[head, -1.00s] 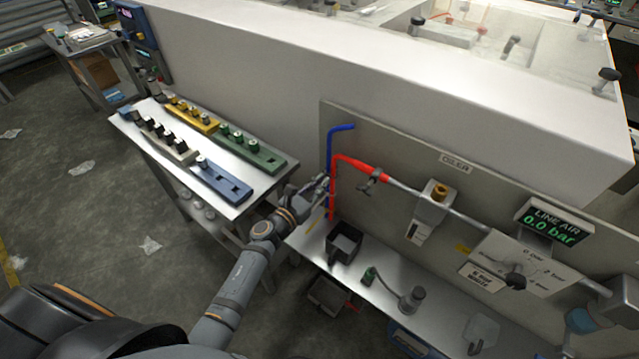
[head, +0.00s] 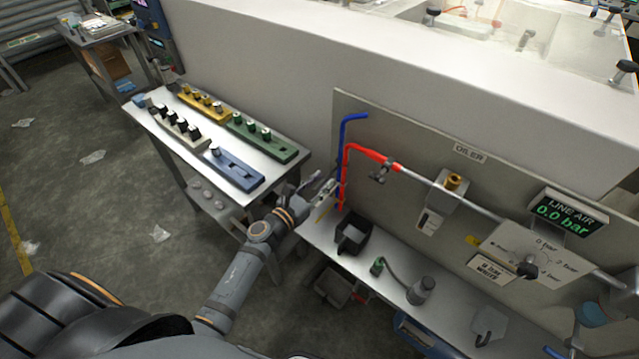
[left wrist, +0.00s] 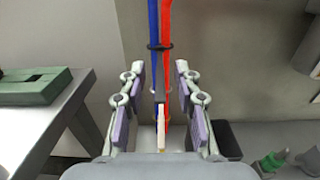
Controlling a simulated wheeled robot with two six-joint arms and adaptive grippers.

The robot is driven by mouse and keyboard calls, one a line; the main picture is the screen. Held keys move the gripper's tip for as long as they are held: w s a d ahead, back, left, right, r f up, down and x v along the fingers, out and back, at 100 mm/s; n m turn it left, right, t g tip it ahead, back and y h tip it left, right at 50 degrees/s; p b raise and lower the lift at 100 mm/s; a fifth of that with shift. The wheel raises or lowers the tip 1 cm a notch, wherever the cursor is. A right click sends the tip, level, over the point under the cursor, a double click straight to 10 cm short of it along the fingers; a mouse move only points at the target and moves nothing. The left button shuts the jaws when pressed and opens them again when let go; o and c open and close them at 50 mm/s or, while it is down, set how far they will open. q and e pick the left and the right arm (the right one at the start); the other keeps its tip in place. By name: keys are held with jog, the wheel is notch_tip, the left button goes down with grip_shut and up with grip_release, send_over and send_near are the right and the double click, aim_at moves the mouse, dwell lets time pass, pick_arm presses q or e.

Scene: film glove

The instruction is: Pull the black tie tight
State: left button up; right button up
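The black tie (left wrist: 160,46) loops around a blue hose (left wrist: 153,20) and a red hose (left wrist: 166,20) that run upright side by side in the left wrist view. A narrow dark strip with a pale lower end (left wrist: 161,135) hangs in front of the hoses below the loop. My left gripper (left wrist: 160,82) is open, with one finger on each side of the strip and hoses and gaps to both. In the head view the left gripper (head: 323,184) is just left of the lower hoses; the tie is too small to make out there. My right gripper is not in view.
A panel (head: 400,150) stands behind the hoses. A black bin (head: 353,236) sits on the bench below. A side table (head: 290,165) with coloured blocks is left of the gripper. A gauge reading 0.0 bar (head: 566,213) is at right.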

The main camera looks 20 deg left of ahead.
pick_arm(q)
jog(key=shift+s+a, duration=0.1)
jog(key=shift+s, duration=0.2)
jog(key=v, duration=1.1)
jog(key=shift+s, duration=0.25)
jog(key=shift+r, duration=0.1)
jog(key=shift+a, duration=0.1)
